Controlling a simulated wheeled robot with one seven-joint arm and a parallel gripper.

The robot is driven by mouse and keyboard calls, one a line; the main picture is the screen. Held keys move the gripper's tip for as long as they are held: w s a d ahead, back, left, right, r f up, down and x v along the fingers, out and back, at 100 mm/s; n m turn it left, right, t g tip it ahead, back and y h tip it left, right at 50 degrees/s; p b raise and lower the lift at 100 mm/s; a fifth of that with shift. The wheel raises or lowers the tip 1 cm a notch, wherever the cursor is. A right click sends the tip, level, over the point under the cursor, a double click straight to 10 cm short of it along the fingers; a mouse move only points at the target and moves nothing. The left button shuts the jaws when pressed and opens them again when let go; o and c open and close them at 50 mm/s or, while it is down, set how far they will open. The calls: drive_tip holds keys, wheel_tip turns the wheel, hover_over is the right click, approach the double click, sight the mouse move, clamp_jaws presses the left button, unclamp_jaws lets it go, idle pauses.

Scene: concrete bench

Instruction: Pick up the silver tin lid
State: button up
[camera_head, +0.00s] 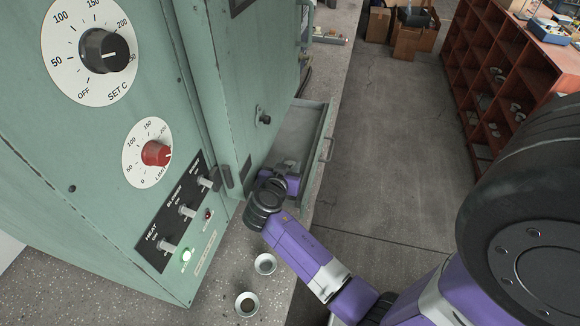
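Two small round silver pieces with darker centres sit on the speckled bench beside my arm. The farther silver piece (265,264) is close to the base of the green cabinet, and the nearer silver piece (247,303) is at the bottom of the picture. I cannot tell which of them is a lid or an open tin. My arm reaches past them to the cabinet's open drawer. My gripper (291,181) is at or over the near end of the drawer, away from both silver pieces. Its fingers are hidden, so its opening and anything held do not show.
The green cabinet (180,115) with dials and switches fills the left. Its open drawer (313,125) sticks out over the bench (225,262). A red-brown shelf (475,60) and cardboard boxes (405,40) stand beyond clear floor.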

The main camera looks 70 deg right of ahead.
clamp_jaws()
drive_tip(key=shift+r, duration=0.1)
idle(0.3)
